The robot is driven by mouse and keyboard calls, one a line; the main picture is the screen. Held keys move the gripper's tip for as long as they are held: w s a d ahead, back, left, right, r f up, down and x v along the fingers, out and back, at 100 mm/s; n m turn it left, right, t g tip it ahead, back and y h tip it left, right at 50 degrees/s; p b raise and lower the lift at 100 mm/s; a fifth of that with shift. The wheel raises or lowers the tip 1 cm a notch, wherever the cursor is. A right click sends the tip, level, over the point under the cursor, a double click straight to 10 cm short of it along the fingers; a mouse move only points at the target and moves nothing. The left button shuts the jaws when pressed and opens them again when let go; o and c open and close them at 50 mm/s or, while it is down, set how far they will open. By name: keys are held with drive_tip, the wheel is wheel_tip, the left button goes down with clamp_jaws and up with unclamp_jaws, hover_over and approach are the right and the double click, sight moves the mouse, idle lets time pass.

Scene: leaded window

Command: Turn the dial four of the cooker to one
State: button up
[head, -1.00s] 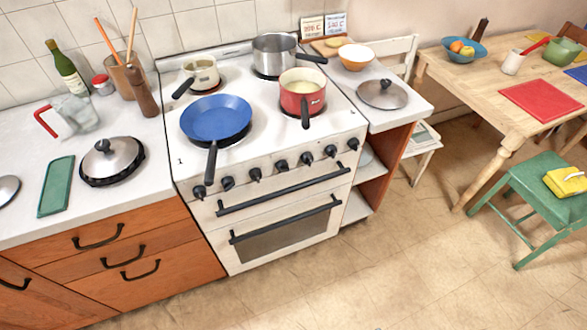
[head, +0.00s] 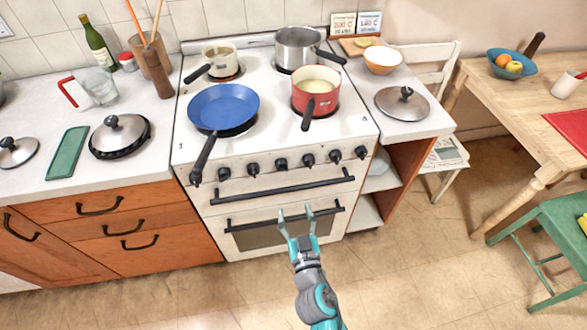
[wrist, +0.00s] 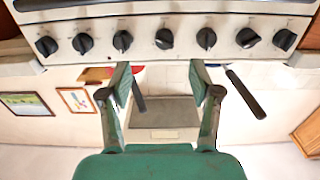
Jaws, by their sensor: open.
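The cooker (head: 185,150) is white, with a row of several black dials along its front panel. The middle dial, fourth from either end, shows in the head view (head: 281,164) and in the wrist view (wrist: 164,38). Its markings are too small to read. My gripper (head: 295,209) is open and empty, in front of the oven door and below the dials in the head view. In the wrist view my gripper (wrist: 160,75) has its two fingers apart, with the middle dial above the gap between them, not touched.
A blue pan (head: 223,104) has its handle hanging over the front edge, hiding the leftmost dial. A red pot (head: 316,92) also has a handle pointing forward. An oven rail (head: 282,186) runs below the dials.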

sight(282, 166)
drive_tip(key=r+x, duration=0.2)
drive_tip(key=x, duration=1.1)
drive_tip(key=shift+w+a, duration=0.25)
drive_tip(key=shift+a, duration=0.25)
drive_tip(key=c, duration=1.1)
drive_tip(key=shift+c, duration=0.2)
drive_tip(key=shift+n, duration=0.4)
drive_tip(key=n, duration=1.1)
drive_tip(key=shift+r, duration=0.15)
